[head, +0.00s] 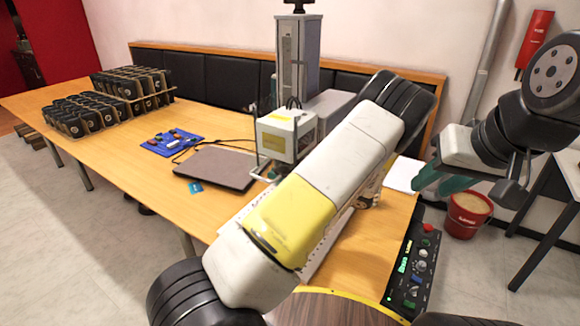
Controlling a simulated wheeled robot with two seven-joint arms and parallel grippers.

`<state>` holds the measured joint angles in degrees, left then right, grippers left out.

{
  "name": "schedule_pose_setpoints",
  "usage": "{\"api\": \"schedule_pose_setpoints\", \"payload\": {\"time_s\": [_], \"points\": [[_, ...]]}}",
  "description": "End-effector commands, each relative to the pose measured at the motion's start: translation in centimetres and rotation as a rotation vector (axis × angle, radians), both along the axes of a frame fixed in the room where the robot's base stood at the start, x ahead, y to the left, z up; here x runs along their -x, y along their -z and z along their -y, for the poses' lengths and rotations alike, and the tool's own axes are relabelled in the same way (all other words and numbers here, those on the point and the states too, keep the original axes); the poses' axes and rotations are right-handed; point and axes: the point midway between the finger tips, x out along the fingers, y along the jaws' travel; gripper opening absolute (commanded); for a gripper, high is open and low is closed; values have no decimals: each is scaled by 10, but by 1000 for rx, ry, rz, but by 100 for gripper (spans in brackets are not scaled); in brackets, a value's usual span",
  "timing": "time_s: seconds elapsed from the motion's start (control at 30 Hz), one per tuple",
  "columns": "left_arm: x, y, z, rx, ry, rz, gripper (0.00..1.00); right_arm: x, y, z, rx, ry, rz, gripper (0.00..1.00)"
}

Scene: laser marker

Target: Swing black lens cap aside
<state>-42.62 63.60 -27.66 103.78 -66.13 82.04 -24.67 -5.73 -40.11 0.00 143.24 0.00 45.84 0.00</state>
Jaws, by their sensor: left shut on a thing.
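My left arm (340,160) crosses the middle of the picture, its white and yellow links in front of the laser marker. Its gripper is hidden behind these links. The laser marker has a white head (287,134) with yellow labels, on a tall grey column (297,55). The black lens cap cannot be made out; the underside of the head is partly covered by my arm. My right gripper (442,182) has teal fingers, spread apart and empty, beyond the table's right edge.
A closed laptop (215,168) and a blue mat (171,142) with small parts lie left of the laser. Racks of black items (133,88) stand at the far left. A control panel (413,265) runs along the right edge. A red bucket (467,222) stands on the floor.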

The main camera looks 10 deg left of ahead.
Motion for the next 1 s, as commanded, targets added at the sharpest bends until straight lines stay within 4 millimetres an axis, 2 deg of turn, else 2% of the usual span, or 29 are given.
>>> {"api": "schedule_pose_setpoints", "payload": {"time_s": [0.37, 0.57, 0.77, 0.8, 0.87, 0.9, 1.0], "points": [[0, 0, 1, 1, 2, 0, 0, 0, 0, 0, 0, 0, 0, 36], [-13, 0, -1, 1, 3, 1, 0, 0, 0, 0, 0, 0, 0, 36], [-12, 0, 0, 1, 4, 1, 0, 0, 0, 0, 0, 0, 0, 36], [-12, 0, 0, 2, 4, 1, 18, 0, 0, 0, 0, 0, 0, 36], [-12, 0, 0, 1, 3, 1, 30, 0, 0, 0, 0, 0, 0, 36], [-12, 0, 0, 1, 3, 0, 34, 0, 0, 0, 0, 0, 0, 36], [-12, 0, -1, 1, 2, 0, 34, 0, 0, 0, 0, 0, 0, 36]]}}
